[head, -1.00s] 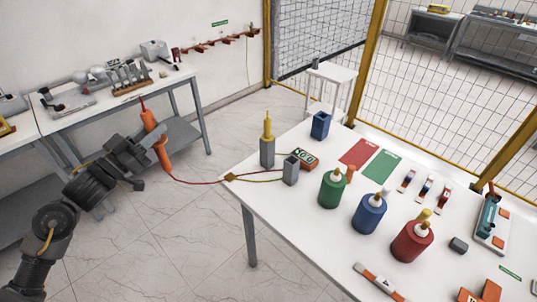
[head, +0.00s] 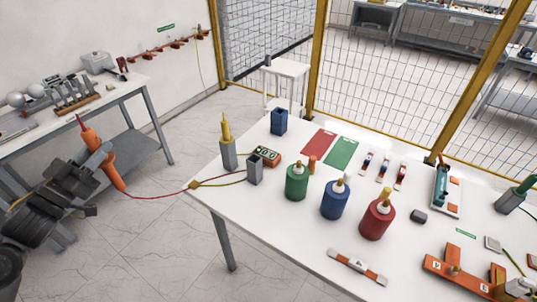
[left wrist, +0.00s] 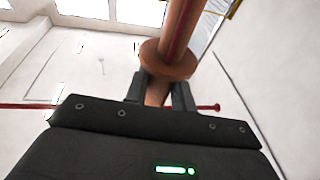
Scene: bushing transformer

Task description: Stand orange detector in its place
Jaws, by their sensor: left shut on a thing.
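The orange detector (head: 115,178) is a long rod with a red tip and a red lead. It is upright with its tip leaning left, off the left end of the white table (head: 300,240). My left gripper (head: 98,160) is shut around its middle. In the left wrist view, the left gripper (left wrist: 158,92) grips the orange detector (left wrist: 180,45) just below its round collar. My right gripper is out of view.
Green (head: 297,184), blue (head: 335,201) and red (head: 376,221) bushings stand to the right. A blue holder (head: 279,122) stands behind.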

